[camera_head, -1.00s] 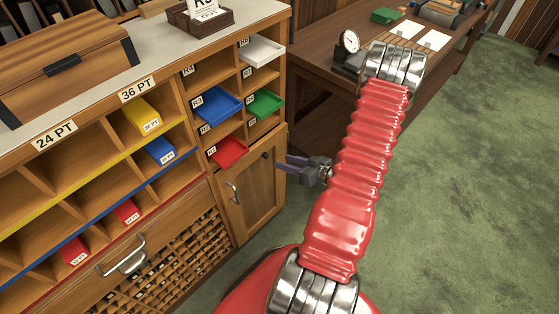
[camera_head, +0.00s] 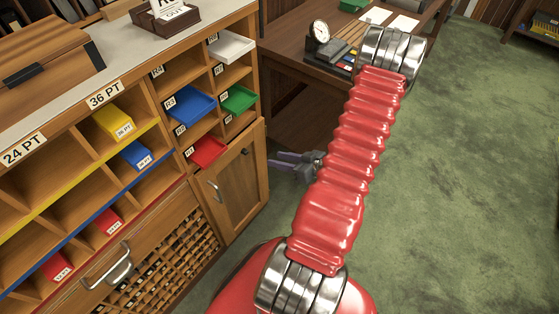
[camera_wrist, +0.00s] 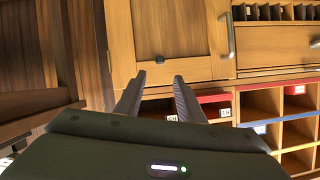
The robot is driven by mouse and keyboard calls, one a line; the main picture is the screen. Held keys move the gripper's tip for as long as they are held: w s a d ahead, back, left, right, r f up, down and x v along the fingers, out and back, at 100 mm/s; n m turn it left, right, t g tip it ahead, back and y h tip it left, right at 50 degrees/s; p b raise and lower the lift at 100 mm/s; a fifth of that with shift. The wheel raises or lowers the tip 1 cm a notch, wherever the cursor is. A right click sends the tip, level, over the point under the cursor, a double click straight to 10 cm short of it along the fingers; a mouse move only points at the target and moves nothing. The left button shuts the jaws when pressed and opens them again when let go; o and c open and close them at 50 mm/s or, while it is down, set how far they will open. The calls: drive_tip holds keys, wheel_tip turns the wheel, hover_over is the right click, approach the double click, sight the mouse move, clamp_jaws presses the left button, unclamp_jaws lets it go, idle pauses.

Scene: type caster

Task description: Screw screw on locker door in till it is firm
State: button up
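The wooden locker door (camera_head: 238,188) is closed on the right end of the cabinet, with a metal handle on its left side. In the wrist view the door (camera_wrist: 175,28) fills the upper middle. A small dark round screw head (camera_wrist: 160,58) shows on it near its lower edge. My gripper (camera_head: 272,162) is just right of the cabinet's edge in the head view, partly hidden behind my red arm. In the wrist view my gripper (camera_wrist: 159,80) is open and empty. Its two fingertips point towards the screw, apart from it, one on each side below it.
Coloured trays, including a red one (camera_head: 207,151) and a green one (camera_head: 238,99), stick out of the cubbyholes above the door. A dark wooden desk (camera_head: 285,42) with a dial gauge stands behind. Green floor (camera_head: 460,200) is open to the right.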

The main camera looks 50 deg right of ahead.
sight(247, 153)
drive_tip(key=shift+a+r+n+h, duration=0.15)
drive_tip(key=shift+a+n+h, duration=0.45)
drive_tip(key=shift+a+n, duration=0.25)
drive_tip(key=shift+d, duration=0.1)
drive_tip(key=x, duration=1.3)
drive_tip(key=shift+w, duration=0.35)
clamp_jaws()
idle(0.3)
